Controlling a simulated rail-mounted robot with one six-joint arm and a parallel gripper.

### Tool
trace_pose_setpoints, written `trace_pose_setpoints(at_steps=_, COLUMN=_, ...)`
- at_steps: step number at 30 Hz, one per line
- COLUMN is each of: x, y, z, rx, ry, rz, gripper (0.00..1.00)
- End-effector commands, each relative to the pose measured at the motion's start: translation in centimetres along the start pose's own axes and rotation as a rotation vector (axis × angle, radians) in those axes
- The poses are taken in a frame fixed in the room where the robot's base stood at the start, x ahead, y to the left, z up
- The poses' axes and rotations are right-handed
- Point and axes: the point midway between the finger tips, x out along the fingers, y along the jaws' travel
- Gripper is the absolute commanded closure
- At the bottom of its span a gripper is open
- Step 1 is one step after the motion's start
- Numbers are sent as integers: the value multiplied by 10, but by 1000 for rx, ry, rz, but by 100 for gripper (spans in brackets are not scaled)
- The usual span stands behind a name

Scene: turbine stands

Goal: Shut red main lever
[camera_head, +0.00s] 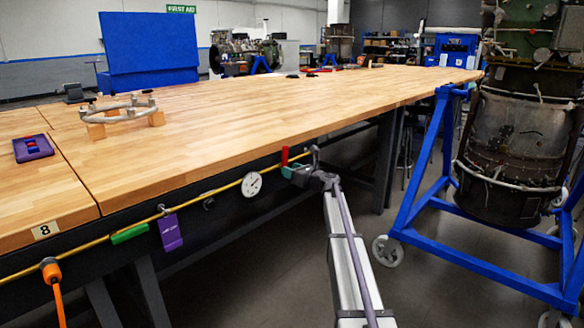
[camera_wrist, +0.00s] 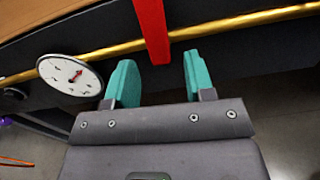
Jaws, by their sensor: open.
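The red main lever (camera_head: 284,157) stands upright on the yellow pipe under the table's front edge in the head view. In the wrist view the red lever (camera_wrist: 152,30) crosses in front of the pipe, and its lower end lies between the two teal fingertips. My gripper (camera_wrist: 152,82) is open, with one finger on each side of the lever's line. I see a gap on both sides, wider on the right. In the head view my gripper (camera_head: 291,172) is at the lever, and the lever's lower part is hidden behind it.
A yellow pipe (camera_head: 225,187) runs along the table's dark side. A round white gauge (camera_head: 252,184) sits left of the lever. A green handle (camera_head: 130,233), a purple tag (camera_head: 171,232) and an orange plug (camera_head: 51,272) are further left. A blue stand (camera_head: 420,175) is at the right.

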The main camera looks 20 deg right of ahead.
Motion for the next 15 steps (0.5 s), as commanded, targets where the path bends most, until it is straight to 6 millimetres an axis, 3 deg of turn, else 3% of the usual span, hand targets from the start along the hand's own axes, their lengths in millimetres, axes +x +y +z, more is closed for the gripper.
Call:
trace_pose_setpoints(at_steps=6, x=26, y=-1, z=0, rx=0, ry=0, rz=1, gripper=51)
trace_pose_setpoints(at_steps=15, x=27, y=0, z=0, rx=-1, ry=0, rz=0, gripper=51)
